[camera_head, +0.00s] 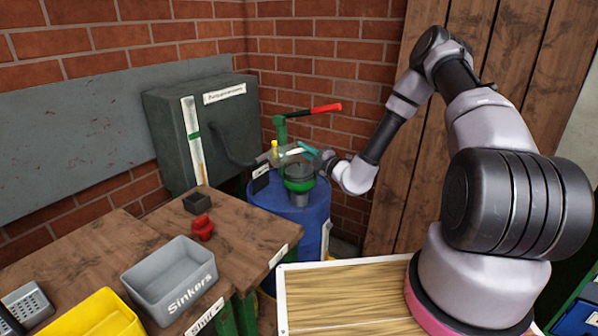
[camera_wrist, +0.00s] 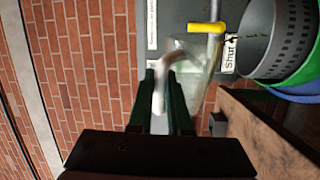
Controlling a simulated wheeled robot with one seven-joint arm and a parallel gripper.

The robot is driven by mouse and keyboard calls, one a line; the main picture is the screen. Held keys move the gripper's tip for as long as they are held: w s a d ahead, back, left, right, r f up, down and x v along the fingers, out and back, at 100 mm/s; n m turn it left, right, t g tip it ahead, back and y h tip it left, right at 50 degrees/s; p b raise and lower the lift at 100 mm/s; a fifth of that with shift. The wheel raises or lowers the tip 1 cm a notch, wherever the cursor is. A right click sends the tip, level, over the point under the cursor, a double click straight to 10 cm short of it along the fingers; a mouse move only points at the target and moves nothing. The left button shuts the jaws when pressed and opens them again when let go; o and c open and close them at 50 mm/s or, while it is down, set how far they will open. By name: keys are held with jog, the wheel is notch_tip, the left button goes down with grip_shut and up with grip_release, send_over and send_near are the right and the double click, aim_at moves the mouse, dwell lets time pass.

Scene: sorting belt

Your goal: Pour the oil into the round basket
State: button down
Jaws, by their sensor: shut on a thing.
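My gripper (camera_head: 314,156) is beside the blue drum's top. In the wrist view its dark green fingers (camera_wrist: 163,92) are shut on the pale curved handle of a clear oil container (camera_wrist: 192,62) with a yellow part (camera_wrist: 207,28). In the head view the container is small and partly hidden, with its yellow part (camera_head: 274,148) left of the gripper. The tilt and oil level cannot be told. The round basket, with grey perforated wall (camera_wrist: 262,42), stands at right in the wrist view. In the head view the green-rimmed basket (camera_head: 298,184) is on the drum, below the gripper.
The blue drum (camera_head: 312,216) stands in the brick corner. A pump with a red handle (camera_head: 324,108) rises behind. A grey cabinet (camera_head: 205,125) is to the left. The wooden bench (camera_head: 240,238) holds a grey "Sinkers" bin (camera_head: 172,284) and a red object (camera_head: 202,228).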

jog(key=shift+w+d+r+m, duration=0.2)
jog(key=shift+d+m, duration=0.1)
jog(key=shift+m, duration=0.1)
jog(key=shift+w+d+r+m+h, duration=0.15)
jog(key=shift+w+d+m, duration=0.2)
jog(key=shift+m, duration=0.3)
jog(key=shift+w+d+m+h, duration=0.2)
jog(key=shift+d+m, duration=0.2)
jog(key=shift+m, duration=0.25)
jog(key=shift+w+d+m+t, duration=0.2)
jog(key=shift+w+d+m, duration=0.3)
jog(key=shift+m, duration=0.5)
jog(key=shift+w+d+m+t, duration=0.25)
jog(key=shift+d+m, duration=0.3)
jog(key=shift+m, duration=0.45)
jog(key=shift+w+d, duration=0.1)
jog(key=shift+w, duration=0.05)
jog(key=shift+s+a+n, duration=0.65)
jog(key=shift+a+n, duration=0.2)
jog(key=shift+n, duration=0.15)
jog(key=shift+s+a+n, duration=0.15)
jog(key=shift+s+n, duration=0.05)
jog(key=shift+n, duration=0.4)
jog(key=shift+a, duration=0.1)
